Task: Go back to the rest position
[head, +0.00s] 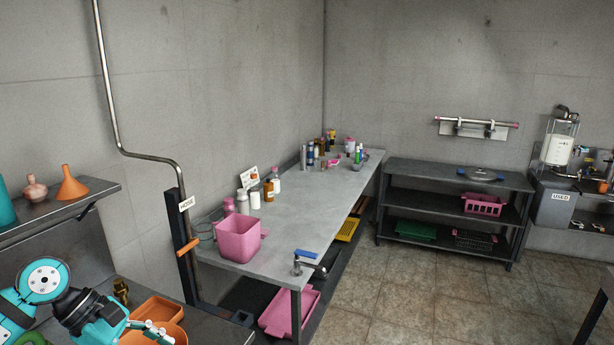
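My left gripper (158,332) is at the bottom left, at the end of a teal and dark arm. It is above or beside an orange tray (160,309) and a second orange container at the bottom edge. The gripper is small and partly merges with the containers, so I cannot tell whether its fingers are open or shut. I see nothing clearly held in it. My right gripper is not in view.
A grey table (290,225) carries a pink bin (238,238), bottles and a blue-handled fitting (305,256). A vertical pipe (108,90) with an orange handle stands left of it. A dark shelf (450,180) stands behind. The tiled floor (400,290) is clear.

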